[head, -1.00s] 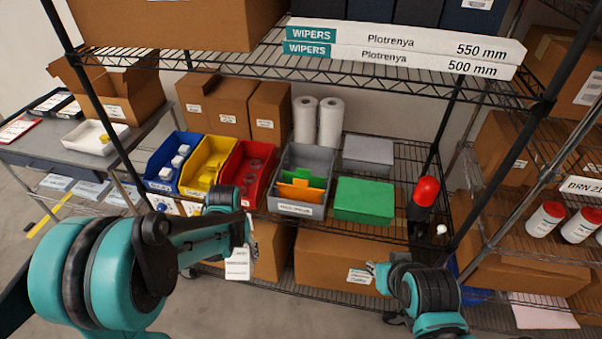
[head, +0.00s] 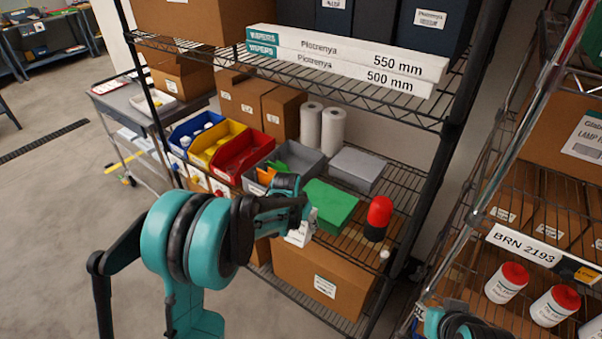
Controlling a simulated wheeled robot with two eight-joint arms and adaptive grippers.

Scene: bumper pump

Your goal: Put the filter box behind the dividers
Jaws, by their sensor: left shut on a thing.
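My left gripper (head: 303,214) is shut on a small white box with printing (head: 298,238), which I take to be the filter box. It hangs in front of the shelf edge, in front of the green box. The grey bin (head: 302,160) stands on the middle shelf, left of and behind the gripper. It holds an orange divider (head: 265,176) and a green divider (head: 279,167). My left wrist hides the bin's front and part of its inside. My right gripper (head: 440,312) is partly in view at the bottom right edge; its fingers are not clear.
Blue (head: 190,134), yellow (head: 212,148) and red (head: 237,161) bins stand left of the grey bin. A green box (head: 330,205), a grey lidded box (head: 357,168) and a red-topped bottle (head: 378,215) stand right. White rolls (head: 332,130) stand behind. The upper shelf (head: 300,75) hangs above.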

